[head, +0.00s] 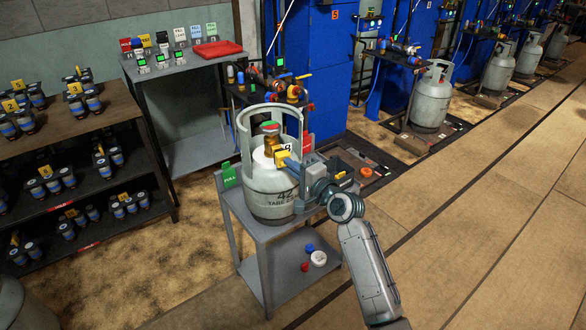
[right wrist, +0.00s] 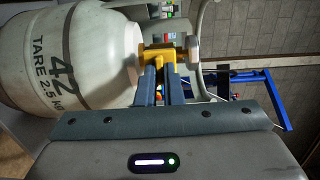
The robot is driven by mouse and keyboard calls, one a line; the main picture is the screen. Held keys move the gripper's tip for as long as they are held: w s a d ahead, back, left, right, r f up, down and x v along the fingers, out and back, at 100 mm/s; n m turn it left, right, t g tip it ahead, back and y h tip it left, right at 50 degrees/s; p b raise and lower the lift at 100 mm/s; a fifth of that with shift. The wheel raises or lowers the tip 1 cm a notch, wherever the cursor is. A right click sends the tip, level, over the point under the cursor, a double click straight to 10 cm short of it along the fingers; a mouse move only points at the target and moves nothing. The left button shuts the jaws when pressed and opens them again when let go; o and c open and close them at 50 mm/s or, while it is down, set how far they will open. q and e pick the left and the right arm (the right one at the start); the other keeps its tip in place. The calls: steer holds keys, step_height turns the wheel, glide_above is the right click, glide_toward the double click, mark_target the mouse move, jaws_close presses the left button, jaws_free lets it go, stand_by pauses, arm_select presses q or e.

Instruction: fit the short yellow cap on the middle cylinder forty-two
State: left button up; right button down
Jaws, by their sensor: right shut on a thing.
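The grey cylinder marked 42 (head: 268,190) stands upright on a small grey table, inside its collar handle. Its brass valve (head: 270,147) is at the top. My right gripper (head: 285,160) reaches in from the right at valve height and is shut on the short yellow cap (head: 281,156). In the right wrist view the cylinder (right wrist: 75,60) lies sideways, and yellow shows at the fingertips (right wrist: 158,62), right by the valve. The fingers partly hide the cap, and I cannot tell whether it is seated on the valve outlet. My left gripper is not in view.
The grey table (head: 262,232) has a green FULL sign (head: 229,175) at its left. Blue (head: 309,247), red (head: 304,266) and white (head: 318,259) pieces lie on its lower shelf. Hoses and fittings (head: 290,90) stand close behind the cylinder. The floor at front right is clear.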

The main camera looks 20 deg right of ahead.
steer(key=shift+d+x, duration=0.25)
steer(key=shift+x, duration=1.1)
steer(key=c, duration=1.5)
jaws_free()
steer(key=shift+w, duration=0.15)
